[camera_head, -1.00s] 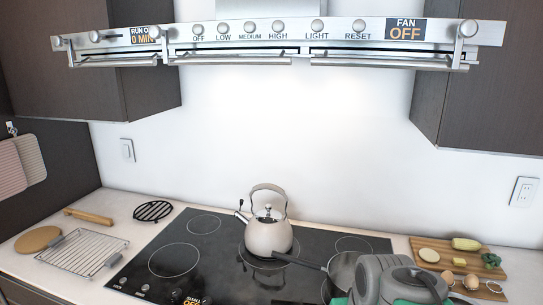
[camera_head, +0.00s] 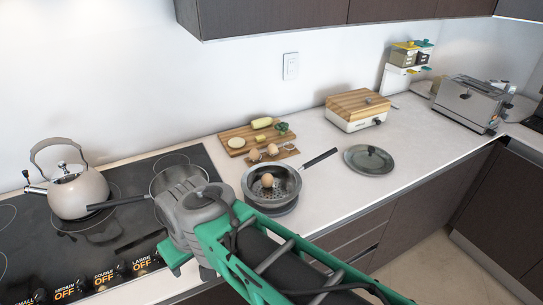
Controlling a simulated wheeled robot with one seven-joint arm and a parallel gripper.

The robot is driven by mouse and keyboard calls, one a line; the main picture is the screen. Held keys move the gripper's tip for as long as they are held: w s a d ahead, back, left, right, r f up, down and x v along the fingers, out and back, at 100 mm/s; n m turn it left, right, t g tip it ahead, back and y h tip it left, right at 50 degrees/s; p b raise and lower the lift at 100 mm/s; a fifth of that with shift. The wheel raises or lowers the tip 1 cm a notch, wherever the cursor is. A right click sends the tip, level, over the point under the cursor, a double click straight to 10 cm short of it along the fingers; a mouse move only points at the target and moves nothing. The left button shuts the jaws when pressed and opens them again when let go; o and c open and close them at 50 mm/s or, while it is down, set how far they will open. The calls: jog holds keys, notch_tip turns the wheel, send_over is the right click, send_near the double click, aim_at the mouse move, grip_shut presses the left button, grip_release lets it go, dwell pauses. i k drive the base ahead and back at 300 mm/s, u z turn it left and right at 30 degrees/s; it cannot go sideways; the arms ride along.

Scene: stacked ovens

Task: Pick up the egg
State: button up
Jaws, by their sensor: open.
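A brown egg (camera_head: 267,180) lies inside a steel pot (camera_head: 284,203) with a dark handle, on the counter to the right of the cooktop. Two more egg-like brown items (camera_head: 272,150) rest on or beside a small wooden board behind the pot. My arm's grey joint and green links cover the lower middle of the picture, in front of and left of the pot. My gripper itself does not show, so its place relative to the eggs cannot be seen.
A kettle (camera_head: 78,194) and a long-handled pan (camera_head: 172,180) stand on the cooktop. A cutting board (camera_head: 232,136) holds food behind the pot. A lid (camera_head: 369,160), a wood-topped appliance (camera_head: 357,118) and a toaster (camera_head: 466,104) are to the right. Counter between them is clear.

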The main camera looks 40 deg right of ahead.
aim_at(267, 181)
jog(key=z, duration=0.05)
jog(key=k, duration=0.5)
jog(key=z, duration=0.45)
jog(key=i, duration=0.35)
jog(key=z, duration=0.55)
